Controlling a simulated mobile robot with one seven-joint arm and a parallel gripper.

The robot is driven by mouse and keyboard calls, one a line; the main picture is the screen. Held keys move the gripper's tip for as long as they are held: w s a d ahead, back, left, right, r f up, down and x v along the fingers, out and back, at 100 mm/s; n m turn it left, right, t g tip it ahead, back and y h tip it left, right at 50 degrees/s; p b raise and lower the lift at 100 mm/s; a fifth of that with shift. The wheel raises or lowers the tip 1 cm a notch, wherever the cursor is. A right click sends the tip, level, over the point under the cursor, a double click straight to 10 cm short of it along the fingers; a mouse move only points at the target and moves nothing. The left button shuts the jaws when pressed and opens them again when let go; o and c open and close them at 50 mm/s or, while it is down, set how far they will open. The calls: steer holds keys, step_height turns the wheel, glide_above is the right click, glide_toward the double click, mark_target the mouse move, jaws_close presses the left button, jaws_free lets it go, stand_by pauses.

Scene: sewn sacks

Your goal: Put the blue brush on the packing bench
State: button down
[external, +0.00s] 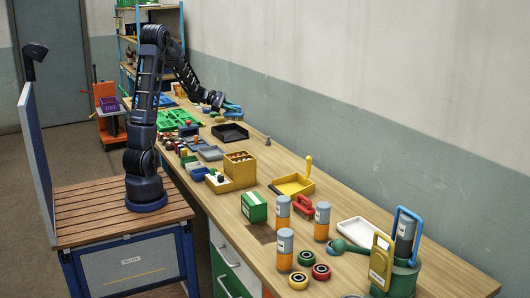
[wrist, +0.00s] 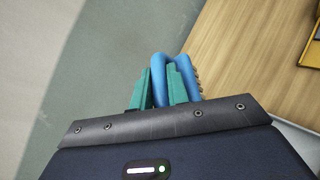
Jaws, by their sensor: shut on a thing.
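My gripper (wrist: 160,88) has teal fingers and is shut on a blue thing (wrist: 159,62) that looks like the blue brush. Its rounded blue body shows between and beyond the fingers, with small brownish bits along its right side. The fingers hide part of it. In the external view my gripper (external: 226,106) is small, near the wall side of the long wooden bench (external: 345,192), past the black tray. I cannot tell there whether the brush touches the bench top. This long bench seems to be the packing bench.
A black tray (external: 230,132) lies close to my gripper, with green trays (external: 178,120) to its left. The wall (external: 310,110) runs along the bench's far edge. Nearer the camera stand a yellow dustpan-like tray (external: 292,185), orange-grey cylinders (external: 322,222) and a green can (external: 398,280).

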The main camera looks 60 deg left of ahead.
step_height(320, 180, down, 20)
steer(key=shift+r, duration=0.2)
stand_by(0.4)
steer(key=c, duration=1.4)
jaws_free()
steer(key=shift+f, duration=0.1)
steer(key=shift+o, duration=0.2)
